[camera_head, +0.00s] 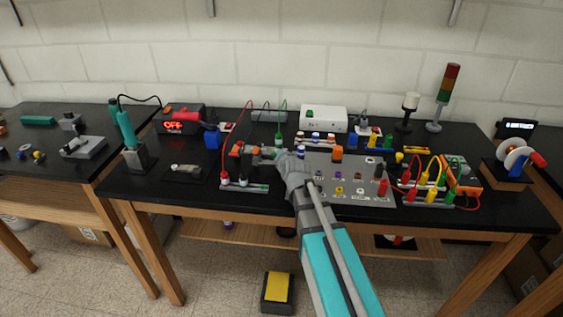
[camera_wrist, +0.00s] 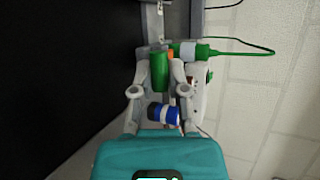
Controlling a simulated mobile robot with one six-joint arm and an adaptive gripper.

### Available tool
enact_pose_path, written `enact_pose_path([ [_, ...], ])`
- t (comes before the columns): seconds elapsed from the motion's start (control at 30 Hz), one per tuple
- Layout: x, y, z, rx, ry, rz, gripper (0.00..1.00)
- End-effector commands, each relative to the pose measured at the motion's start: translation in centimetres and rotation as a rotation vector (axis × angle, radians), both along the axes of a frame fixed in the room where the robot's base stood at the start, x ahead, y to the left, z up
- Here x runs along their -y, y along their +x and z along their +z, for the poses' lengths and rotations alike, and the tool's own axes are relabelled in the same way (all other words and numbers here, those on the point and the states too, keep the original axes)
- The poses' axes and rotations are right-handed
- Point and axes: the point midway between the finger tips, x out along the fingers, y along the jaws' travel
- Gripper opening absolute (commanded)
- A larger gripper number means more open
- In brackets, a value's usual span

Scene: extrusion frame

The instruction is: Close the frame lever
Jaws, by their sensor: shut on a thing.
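My gripper (camera_head: 278,157) reaches over the middle of the black bench. In the wrist view its two fingers (camera_wrist: 159,80) are closed in on a green cylindrical handle (camera_wrist: 159,72), which looks like the lever's grip. In the head view a green piece (camera_head: 267,153) shows just left of the fingertips, in line with orange and red parts (camera_head: 236,151). A low grey rail (camera_head: 244,187) with red and green ends lies in front of them. The lever's pivot and exact angle are hidden by the gripper.
A grey panel (camera_head: 345,186) with small coloured parts lies right of my gripper. Red, yellow and green leads (camera_head: 428,172) stand further right. A white box (camera_head: 323,119) is behind. A blue-white cylinder (camera_wrist: 163,113) and a green plug with cable (camera_wrist: 195,50) are close to the fingers.

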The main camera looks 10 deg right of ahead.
Motion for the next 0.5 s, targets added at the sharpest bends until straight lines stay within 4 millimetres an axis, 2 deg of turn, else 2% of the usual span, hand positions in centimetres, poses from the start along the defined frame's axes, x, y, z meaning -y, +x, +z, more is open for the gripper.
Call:
enact_pose_path([
  [0.03, -0.27, -0.28, -0.85, 0.018, -0.004, 0.004, 0.0],
  [0.5, -0.22, -0.25, -1.27, 0.181, -0.058, 0.003, 0.0],
])
